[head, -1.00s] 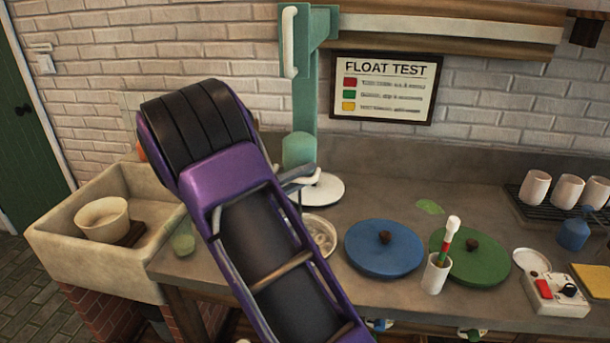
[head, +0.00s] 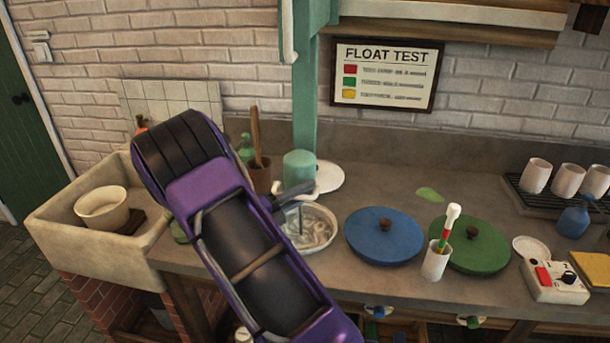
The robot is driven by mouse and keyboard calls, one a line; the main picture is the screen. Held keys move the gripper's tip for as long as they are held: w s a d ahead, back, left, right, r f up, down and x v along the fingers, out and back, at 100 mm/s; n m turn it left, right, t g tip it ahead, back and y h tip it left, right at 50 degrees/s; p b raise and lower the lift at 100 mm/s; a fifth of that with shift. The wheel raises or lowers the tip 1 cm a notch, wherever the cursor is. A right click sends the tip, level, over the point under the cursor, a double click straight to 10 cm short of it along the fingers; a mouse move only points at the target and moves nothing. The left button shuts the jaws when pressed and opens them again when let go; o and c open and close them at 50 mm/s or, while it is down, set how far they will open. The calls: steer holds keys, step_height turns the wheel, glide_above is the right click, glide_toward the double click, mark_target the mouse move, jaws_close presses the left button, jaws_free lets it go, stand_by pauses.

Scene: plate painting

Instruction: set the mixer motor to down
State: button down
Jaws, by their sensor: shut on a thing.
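The mixer motor (head: 300,165) is a pale green cylinder in front of the teal mixer column (head: 305,110). It sits low, just above a round bowl (head: 322,238) with cloudy liquid. A thin rod beneath it reaches down into the bowl. My gripper (head: 303,190) is at the motor's lower front, shut on what looks like its pale handle (head: 315,188). The exact hold is small and partly hidden by my fingers. The column's round white base (head: 329,177) shows behind the motor.
A blue lid (head: 384,240), a green lid (head: 480,247), a white cup with a striped stick (head: 436,263) and a control box (head: 555,282) stand to the right. A sink (head: 90,240) is at the left. A float test sign (head: 387,75) hangs behind.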

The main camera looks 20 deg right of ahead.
mark_target(304, 159)
steer(key=shift+f, duration=0.45)
steer(key=c, duration=0.8)
jaws_free()
step_height(304, 159, up, 10)
steer(key=shift+r+p, duration=0.1)
steer(key=shift+p, duration=0.6)
steer(key=shift+a, duration=0.1)
steer(key=v, duration=2)
